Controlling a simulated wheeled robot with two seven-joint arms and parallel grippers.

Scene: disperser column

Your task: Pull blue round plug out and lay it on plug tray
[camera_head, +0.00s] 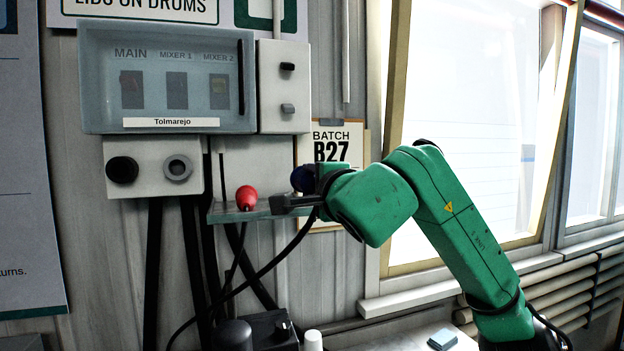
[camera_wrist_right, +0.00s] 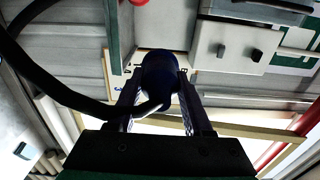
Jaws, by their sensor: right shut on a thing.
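The blue round plug (camera_head: 302,179) is between the fingers of my right gripper (camera_head: 300,192), which is shut on it. It is in the air to the right of the plug tray, apart from the wall boxes. The wrist view shows the dark blue plug (camera_wrist_right: 160,80) between both fingers of the right gripper (camera_wrist_right: 158,88), with its thick black cable curving left. The plug tray (camera_head: 228,214) is a narrow, glassy shelf below the socket box. A red plug (camera_head: 246,196) stands at its front. My left gripper is not in view.
The grey box (camera_head: 152,151) has a black round fitting (camera_head: 122,170) and a grey, open-looking round socket (camera_head: 178,168). The black cable (camera_head: 262,270) hangs below the tray. A window is at right, and a B27 notice (camera_head: 331,130) is behind the gripper.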

